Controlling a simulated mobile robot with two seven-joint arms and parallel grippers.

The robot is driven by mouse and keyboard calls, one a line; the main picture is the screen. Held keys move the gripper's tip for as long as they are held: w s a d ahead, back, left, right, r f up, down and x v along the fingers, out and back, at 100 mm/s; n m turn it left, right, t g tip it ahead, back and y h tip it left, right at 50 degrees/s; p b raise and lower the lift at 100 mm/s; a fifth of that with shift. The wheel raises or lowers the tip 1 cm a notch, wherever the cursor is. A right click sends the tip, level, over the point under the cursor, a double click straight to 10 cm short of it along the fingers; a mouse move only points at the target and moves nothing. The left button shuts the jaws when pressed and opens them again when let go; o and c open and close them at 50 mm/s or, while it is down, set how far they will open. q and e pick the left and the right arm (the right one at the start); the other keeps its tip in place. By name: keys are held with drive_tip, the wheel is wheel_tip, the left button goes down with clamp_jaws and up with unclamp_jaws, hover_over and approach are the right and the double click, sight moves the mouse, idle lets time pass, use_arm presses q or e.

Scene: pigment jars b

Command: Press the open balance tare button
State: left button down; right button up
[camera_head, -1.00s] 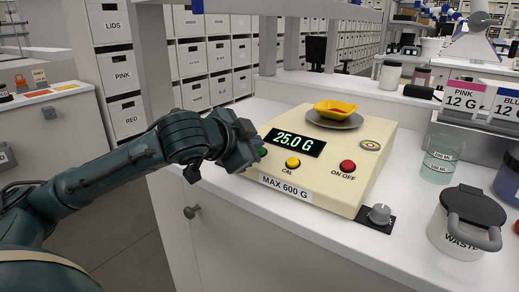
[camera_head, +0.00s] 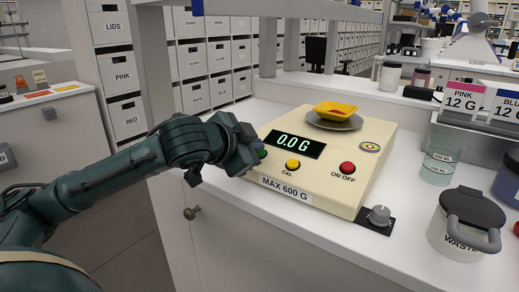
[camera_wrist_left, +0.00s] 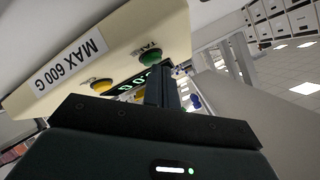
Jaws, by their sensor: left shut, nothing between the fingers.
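The cream open balance (camera_head: 318,191) stands on the white counter, and its display (camera_head: 295,143) reads 0.0 G. A yellow weighing boat (camera_head: 335,109) with a little dark orange material sits on its grey round pan (camera_head: 350,124). The green tare button (camera_head: 263,154) is mostly hidden behind my left gripper (camera_head: 257,155) in the head view. It also shows in the left wrist view (camera_wrist_left: 152,57), right by the tips of my shut, empty fingers (camera_wrist_left: 160,78). I cannot tell whether they touch it. My right gripper is not in view.
The yellow CAL button (camera_head: 293,164) and red ON OFF button (camera_head: 347,168) sit right of the tare button.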

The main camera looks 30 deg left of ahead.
use_arm(q)
drive_tip(key=shift+s+r+p, duration=0.25)
drive_tip(key=shift+r+p, duration=0.25)
drive_tip(key=shift+r, duration=0.25)
drive_tip(key=r+p, duration=0.1)
drive_tip(key=r, duration=0.1)
drive_tip(key=s+r+p, duration=0.1)
drive_tip(key=p, duration=0.1)
drive_tip(key=s+r+p, duration=0.1)
drive_tip(key=r, duration=0.1)
drive_tip(key=shift+a+r+p, duration=0.1)
drive_tip(key=shift+r+p, duration=0.2)
drive_tip(key=shift+p, duration=0.1)
drive_tip(key=shift+s, duration=0.1)
